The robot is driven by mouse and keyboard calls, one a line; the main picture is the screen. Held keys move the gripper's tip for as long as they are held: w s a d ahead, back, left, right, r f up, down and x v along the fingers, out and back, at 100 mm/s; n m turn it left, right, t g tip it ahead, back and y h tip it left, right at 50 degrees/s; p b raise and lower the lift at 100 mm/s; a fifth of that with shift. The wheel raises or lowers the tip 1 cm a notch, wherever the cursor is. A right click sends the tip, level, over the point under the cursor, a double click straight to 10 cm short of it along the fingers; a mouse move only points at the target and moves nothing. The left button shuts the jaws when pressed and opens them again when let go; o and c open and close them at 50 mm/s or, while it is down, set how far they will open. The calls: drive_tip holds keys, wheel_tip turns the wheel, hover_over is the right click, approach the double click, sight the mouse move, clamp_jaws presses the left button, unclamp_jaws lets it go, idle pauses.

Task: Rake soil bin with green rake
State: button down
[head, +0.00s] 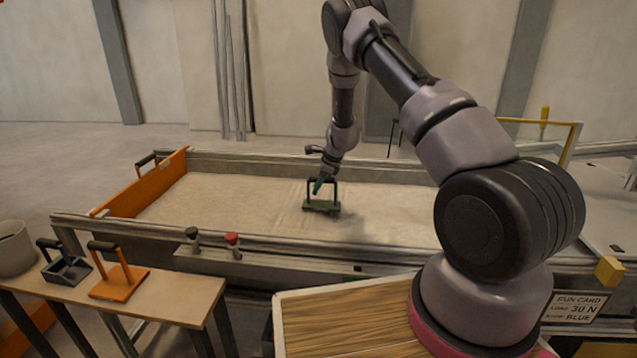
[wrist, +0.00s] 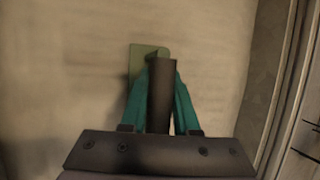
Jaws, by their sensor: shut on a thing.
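The green rake (head: 322,207) is in the head view, standing on the pale soil near the middle of the long soil bin (head: 290,240). Its dark handle rises to my gripper (head: 320,184), which is shut on it from above. In the wrist view my gripper's teal fingers (wrist: 162,98) lie on both sides of the dark handle bar, and part of the rake's green head (wrist: 146,62) shows beyond it. Faint marks and a darker patch show in the soil around the rake. The rake's underside is hidden.
An orange end board (head: 150,187) closes the bin's left end. A red knob (head: 232,239) and a dark knob (head: 192,236) sit on the near rail. A side table (head: 150,305) holds an orange tool (head: 118,283), a grey tool (head: 68,268) and a pot (head: 14,248). A run card (head: 577,307) reads BLUE.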

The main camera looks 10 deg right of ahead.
drive_tip(key=s+a, duration=0.1)
drive_tip(key=s, duration=0.4)
drive_tip(key=s+a, duration=0.2)
drive_tip(key=s, duration=0.4)
drive_tip(key=s+a, duration=0.2)
drive_tip(key=s, duration=0.3)
drive_tip(key=shift+s+a, duration=0.15)
drive_tip(key=shift+a, duration=0.05)
wheel_tip(320, 180, up, 12)
drive_tip(key=shift+f, duration=0.25)
idle(0.3)
